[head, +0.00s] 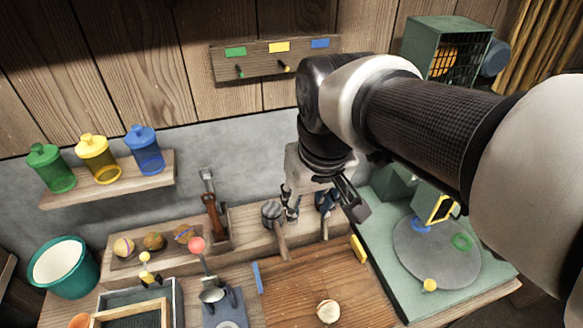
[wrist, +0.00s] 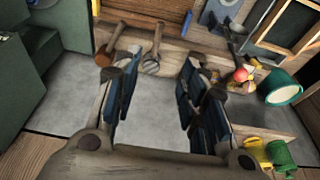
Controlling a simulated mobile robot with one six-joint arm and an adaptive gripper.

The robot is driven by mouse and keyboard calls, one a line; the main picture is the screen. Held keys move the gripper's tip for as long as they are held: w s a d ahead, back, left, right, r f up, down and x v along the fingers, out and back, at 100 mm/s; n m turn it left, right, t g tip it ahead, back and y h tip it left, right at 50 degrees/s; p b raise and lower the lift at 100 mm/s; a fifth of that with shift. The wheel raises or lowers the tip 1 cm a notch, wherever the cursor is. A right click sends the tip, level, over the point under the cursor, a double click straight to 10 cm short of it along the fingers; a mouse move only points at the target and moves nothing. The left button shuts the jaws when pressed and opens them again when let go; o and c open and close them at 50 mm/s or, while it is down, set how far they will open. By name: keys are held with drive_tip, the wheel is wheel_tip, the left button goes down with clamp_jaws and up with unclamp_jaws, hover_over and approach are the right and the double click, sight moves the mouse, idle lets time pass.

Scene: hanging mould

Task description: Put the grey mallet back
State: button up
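The grey mallet (head: 271,212) stands on the back ledge of the bench in the head view, its wooden handle pointing toward the front. In the wrist view its round grey head (wrist: 151,66) shows beyond the gap between the fingers. My gripper (head: 308,213) is open, just right of the mallet head in the head view. In the wrist view my gripper (wrist: 161,62) has its two blue-padded fingers wide apart, with nothing between them. A second wooden handle (head: 324,230) shows below the right finger; its brown head (wrist: 104,59) shows in the wrist view.
A wall rack (head: 262,59) carries green, yellow and blue labels and pegs. A wooden board (head: 300,292) lies in front with a pale round piece. A shelf (head: 110,185) with jars, a teal bucket (head: 62,268) and a brown-handled tool (head: 214,215) are left; a green machine (head: 395,250) stands right.

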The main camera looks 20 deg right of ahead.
drive_tip(key=s+f+t, duration=0.1)
drive_tip(key=s+f, duration=0.1)
drive_tip(key=s, duration=0.8)
drive_tip(key=shift+s+f+t, duration=0.2)
drive_tip(key=shift+f+t, duration=0.05)
drive_tip(key=shift+t, duration=0.05)
